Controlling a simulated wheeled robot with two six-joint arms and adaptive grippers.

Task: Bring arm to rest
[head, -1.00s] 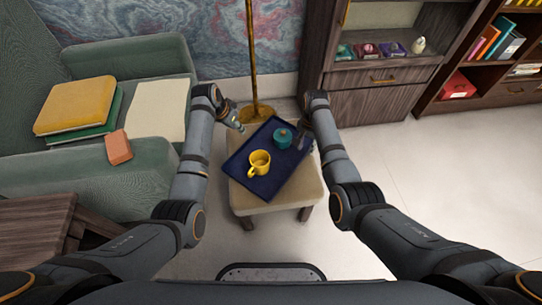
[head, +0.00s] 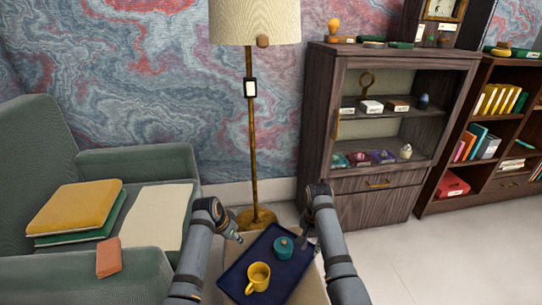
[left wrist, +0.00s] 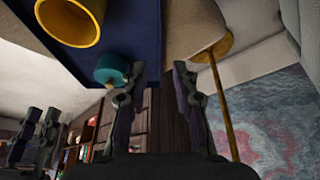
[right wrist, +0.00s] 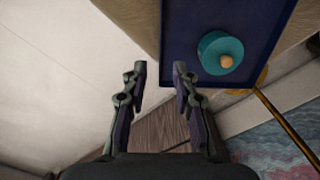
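My left gripper (head: 236,237) is beside the left edge of a dark blue tray (head: 240,273). Its fingers stand apart with nothing between them in the left wrist view (left wrist: 158,78). My right gripper (head: 308,246) is by the tray's right edge, near a teal lidded pot (head: 283,250). Its fingers are also apart and empty in the right wrist view (right wrist: 160,72). A yellow mug (head: 257,278) stands on the tray, left of and nearer than the pot. Both wrist views show the pot beyond the fingertips, apart from them.
The tray lies on a beige-topped stool (head: 312,288). A brass floor lamp (head: 252,150) stands behind it. A green armchair (head: 140,165) with books (head: 75,208) is at the left. A dark cabinet (head: 385,188) stands at the back right. Light floor (head: 430,265) is clear at the right.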

